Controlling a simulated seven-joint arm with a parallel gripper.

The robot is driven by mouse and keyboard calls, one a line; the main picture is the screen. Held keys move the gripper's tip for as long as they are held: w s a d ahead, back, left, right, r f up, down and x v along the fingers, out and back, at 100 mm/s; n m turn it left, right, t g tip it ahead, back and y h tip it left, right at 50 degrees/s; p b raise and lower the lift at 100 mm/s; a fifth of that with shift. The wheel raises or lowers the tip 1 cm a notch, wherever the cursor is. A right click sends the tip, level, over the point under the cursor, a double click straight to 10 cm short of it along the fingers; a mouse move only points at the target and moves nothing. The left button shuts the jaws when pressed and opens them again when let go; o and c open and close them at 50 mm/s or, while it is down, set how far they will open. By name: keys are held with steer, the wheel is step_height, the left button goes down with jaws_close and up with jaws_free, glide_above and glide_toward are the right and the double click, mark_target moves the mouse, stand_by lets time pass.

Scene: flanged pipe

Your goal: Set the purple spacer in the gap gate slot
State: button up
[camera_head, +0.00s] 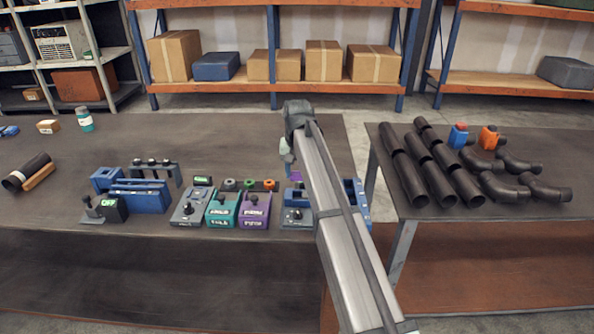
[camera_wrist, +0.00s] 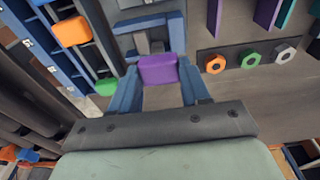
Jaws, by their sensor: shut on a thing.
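The purple spacer (camera_wrist: 158,70) is a small block held between the two blue fingers of my gripper (camera_wrist: 158,76) in the wrist view. In the head view a bit of the purple spacer (camera_head: 295,177) shows beside my arm. A blue and grey bracket-like fixture (camera_wrist: 148,36) lies just beyond the spacer in the wrist view and may be the gap gate. In the head view a blue-grey fixture (camera_head: 296,217) stands below the spacer, partly hidden by my arm. I cannot tell whether spacer and fixture touch.
Teal (camera_head: 222,208) and purple (camera_head: 255,210) boxes stand left of the fixture. Orange, green and white ringed parts (camera_wrist: 250,60) line a dark strip at right in the wrist view. A blue rack (camera_wrist: 40,45) stands at left. Black pipes (camera_head: 435,165) fill the right table.

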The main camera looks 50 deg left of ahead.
mark_target(297, 184)
steer(key=shift+f, duration=0.1)
steer(key=shift+f, duration=1.05)
steer(key=shift+f, duration=0.15)
steer(key=shift+f, duration=0.9)
steer(key=shift+f, duration=0.55)
stand_by(0.3)
steer(key=o, duration=1.6)
steer(key=shift+r, duration=0.1)
